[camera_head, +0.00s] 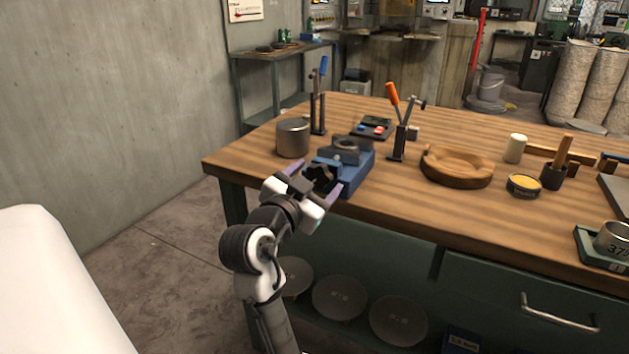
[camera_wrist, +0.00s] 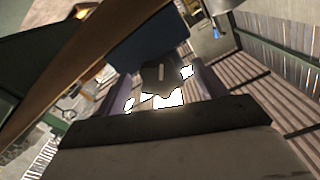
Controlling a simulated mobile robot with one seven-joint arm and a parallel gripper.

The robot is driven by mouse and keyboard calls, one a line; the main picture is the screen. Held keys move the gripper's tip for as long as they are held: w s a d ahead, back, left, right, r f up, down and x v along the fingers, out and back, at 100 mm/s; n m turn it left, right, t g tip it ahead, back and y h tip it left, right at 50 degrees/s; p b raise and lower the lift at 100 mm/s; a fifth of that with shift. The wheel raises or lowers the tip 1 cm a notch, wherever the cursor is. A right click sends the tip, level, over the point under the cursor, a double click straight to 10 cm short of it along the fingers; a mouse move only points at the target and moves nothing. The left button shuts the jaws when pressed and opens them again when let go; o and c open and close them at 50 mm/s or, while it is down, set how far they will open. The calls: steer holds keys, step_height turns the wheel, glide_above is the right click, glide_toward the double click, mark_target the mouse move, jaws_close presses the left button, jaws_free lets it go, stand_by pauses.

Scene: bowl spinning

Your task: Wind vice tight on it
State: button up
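The blue vice (camera_head: 354,173) stands near the front left edge of the wooden bench. A grey round piece (camera_head: 346,144) sits at its grey jaws; how firmly they grip it I cannot tell. A dark lobed knob (camera_head: 321,178) is on the vice's near side. My gripper (camera_head: 313,182) is at the knob with its fingers apart, one on each side. In the wrist view the knob (camera_wrist: 160,77) lies between the fingers, with gaps on both sides. The vice's blue body (camera_wrist: 150,42) is beyond it. The knob's full outline is partly hidden in the head view.
A grey metal cylinder (camera_head: 293,138) stands close left of the vice. Toggle clamps with blue (camera_head: 323,66) and orange (camera_head: 392,93) handles stand behind it. A round wooden bowl form (camera_head: 457,165) lies to the right. The bench's front edge runs just below my gripper.

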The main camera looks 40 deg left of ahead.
steer(key=b+v, duration=0.1)
steer(key=v, duration=1.2)
steer(key=shift+s, duration=0.4)
